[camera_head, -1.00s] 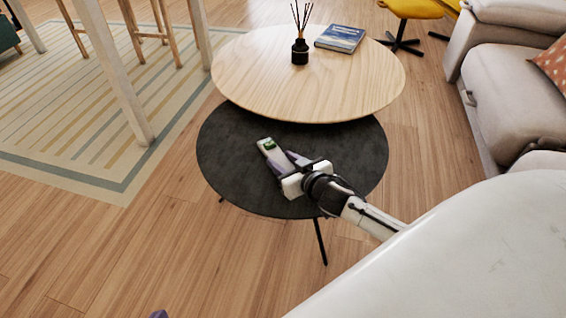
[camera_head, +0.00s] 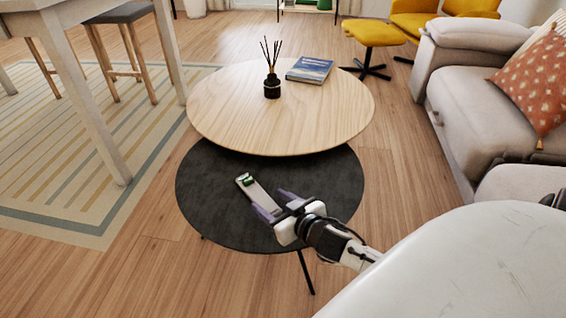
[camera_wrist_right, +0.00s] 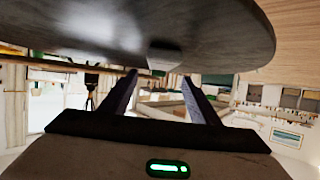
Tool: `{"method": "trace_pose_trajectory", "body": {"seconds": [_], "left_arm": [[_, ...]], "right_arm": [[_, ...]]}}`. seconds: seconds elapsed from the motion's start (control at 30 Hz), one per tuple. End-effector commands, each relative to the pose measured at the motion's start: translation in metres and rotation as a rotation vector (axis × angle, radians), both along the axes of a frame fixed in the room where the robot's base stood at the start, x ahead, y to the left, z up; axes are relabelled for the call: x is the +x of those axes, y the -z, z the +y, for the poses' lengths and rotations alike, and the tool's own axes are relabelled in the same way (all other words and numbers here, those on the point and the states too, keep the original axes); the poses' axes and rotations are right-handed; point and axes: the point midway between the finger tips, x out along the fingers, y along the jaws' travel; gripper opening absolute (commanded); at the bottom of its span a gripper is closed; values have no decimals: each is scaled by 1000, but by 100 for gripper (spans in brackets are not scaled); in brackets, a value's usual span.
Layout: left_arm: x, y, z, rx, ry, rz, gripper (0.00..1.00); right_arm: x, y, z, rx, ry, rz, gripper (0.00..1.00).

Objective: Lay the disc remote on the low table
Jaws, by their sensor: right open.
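The remote (camera_head: 263,194) is a slim pale-grey bar with a green disc at its far end. It lies on the dark round low table (camera_head: 210,215), the lower of two round tables. My right gripper (camera_head: 275,203) is open at the remote's near end, its purple fingers apart. In the right wrist view the open fingers (camera_wrist_right: 159,76) show with the underside-up dark table (camera_wrist_right: 230,40) above them. A small pale end of the remote (camera_wrist_right: 165,55) shows just beyond the fingertips, apart from them. My left gripper is not in view.
A higher wooden round table (camera_head: 225,110) overhangs the dark table's far side. It holds a black reed diffuser (camera_head: 272,88) and a blue book (camera_head: 309,69). A beige sofa (camera_head: 480,105) stands at the right. The dark table's left part is clear.

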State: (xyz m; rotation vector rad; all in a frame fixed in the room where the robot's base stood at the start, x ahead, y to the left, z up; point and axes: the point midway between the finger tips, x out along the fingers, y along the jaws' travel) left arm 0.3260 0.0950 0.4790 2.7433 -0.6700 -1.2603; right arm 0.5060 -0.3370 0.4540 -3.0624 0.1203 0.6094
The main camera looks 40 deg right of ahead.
Motion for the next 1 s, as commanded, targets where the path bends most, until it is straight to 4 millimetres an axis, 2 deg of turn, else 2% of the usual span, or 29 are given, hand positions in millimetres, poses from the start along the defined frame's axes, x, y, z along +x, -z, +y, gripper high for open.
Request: {"method": "trace_pose_trajectory", "body": {"seconds": [0.03, 0.2, 0.4, 1.0], "left_arm": [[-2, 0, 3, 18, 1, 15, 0], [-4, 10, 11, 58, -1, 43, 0], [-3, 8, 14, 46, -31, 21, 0], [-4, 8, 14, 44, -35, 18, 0]], "right_arm": [[-12, -8, 1, 3, 1, 3, 56], [-41, -19, 3, 2, 2, 2, 56], [-58, -25, 4, 0, 2, 1, 56], [-59, -25, 4, 0, 1, -1, 56]]}}
